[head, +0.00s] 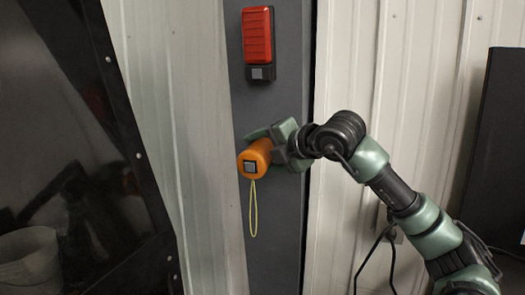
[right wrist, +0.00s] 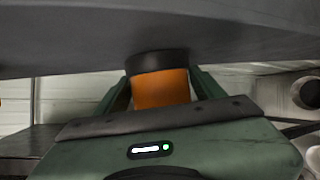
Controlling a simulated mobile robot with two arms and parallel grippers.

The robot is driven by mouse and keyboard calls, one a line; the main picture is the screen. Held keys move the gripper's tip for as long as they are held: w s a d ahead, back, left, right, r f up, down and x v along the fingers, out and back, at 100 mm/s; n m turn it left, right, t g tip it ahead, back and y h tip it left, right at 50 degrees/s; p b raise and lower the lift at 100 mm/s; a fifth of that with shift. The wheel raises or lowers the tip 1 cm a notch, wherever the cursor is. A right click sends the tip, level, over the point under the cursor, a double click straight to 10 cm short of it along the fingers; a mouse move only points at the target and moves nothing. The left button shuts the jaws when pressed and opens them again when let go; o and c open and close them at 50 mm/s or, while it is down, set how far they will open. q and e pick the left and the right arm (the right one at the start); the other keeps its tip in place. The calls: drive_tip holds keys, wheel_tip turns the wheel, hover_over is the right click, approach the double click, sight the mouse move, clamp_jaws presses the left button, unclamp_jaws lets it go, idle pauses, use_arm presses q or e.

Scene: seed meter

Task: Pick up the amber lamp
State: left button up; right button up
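The amber lamp (head: 257,157) is an orange cylinder with a dark square on its near end and a yellow loop hanging below. It sticks out from a dark upright post (head: 271,211). My right gripper (head: 277,150) is at the post with one finger above the lamp and one below it to the right. In the right wrist view the lamp's orange body (right wrist: 161,89) and dark collar lie between the two fingers (right wrist: 161,88). The fingers are close on both sides; whether they press on it is unclear. My left gripper does not show.
A red ribbed lamp (head: 257,36) with a dark base is on the same post, above. Pale corrugated wall (head: 178,90) lies behind. A dark glossy panel (head: 75,120) stands at left, with a pale bucket (head: 28,258) low behind it. A black cable hangs at lower right.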

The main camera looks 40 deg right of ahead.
drive_tip(key=c, duration=0.9)
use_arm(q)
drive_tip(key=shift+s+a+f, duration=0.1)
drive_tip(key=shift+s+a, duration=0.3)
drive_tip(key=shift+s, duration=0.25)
use_arm(e)
drive_tip(key=shift+r, duration=0.15)
